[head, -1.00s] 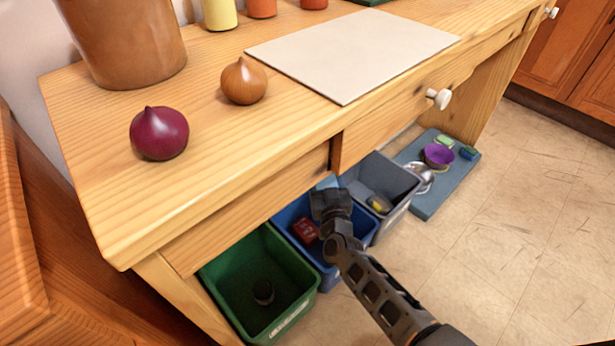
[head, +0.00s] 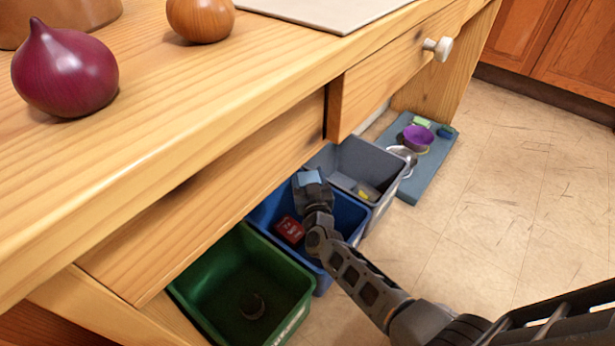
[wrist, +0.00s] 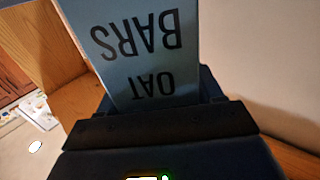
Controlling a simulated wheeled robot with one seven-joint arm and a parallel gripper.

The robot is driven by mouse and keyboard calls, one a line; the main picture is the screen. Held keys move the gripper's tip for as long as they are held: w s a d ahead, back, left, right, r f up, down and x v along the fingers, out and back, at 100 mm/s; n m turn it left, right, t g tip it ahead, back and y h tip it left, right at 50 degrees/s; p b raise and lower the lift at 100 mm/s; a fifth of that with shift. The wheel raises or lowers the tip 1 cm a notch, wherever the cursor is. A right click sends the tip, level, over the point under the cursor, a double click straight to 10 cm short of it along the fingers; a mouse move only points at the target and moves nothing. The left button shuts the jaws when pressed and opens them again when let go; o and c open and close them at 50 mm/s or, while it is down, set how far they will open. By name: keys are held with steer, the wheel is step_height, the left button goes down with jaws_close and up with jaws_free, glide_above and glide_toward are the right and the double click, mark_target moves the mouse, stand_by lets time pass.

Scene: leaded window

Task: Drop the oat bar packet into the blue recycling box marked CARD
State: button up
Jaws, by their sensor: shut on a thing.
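The oat bar packet (wrist: 135,45) is light blue with dark lettering reading OAT BARS. It fills the top middle of the wrist view, and its blue edge (head: 310,177) shows in the head view. My gripper (head: 311,187) is shut on the packet, and the jaws (wrist: 160,115) cross its lower end in the wrist view. In the head view the gripper appears over the far part of the blue box (head: 268,207); its exact height is unclear. A red packet (head: 290,229) lies in the blue box. No CARD marking is readable, and my arm hides part of the box.
A green box (head: 205,284) holding a dark round item is left of the blue box. A grey box (head: 345,157) is on its right. The wooden table (head: 215,140) overhangs the boxes. A blue-grey mat (head: 425,172) holds bowls. Floor at right is clear.

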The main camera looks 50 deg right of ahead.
steer(key=shift+f+b, duration=0.3)
steer(key=shift+f, duration=0.35)
steer(key=o, duration=1.1)
steer(key=shift+p+v, duration=1.55)
steer(key=shift+v, duration=2.35)
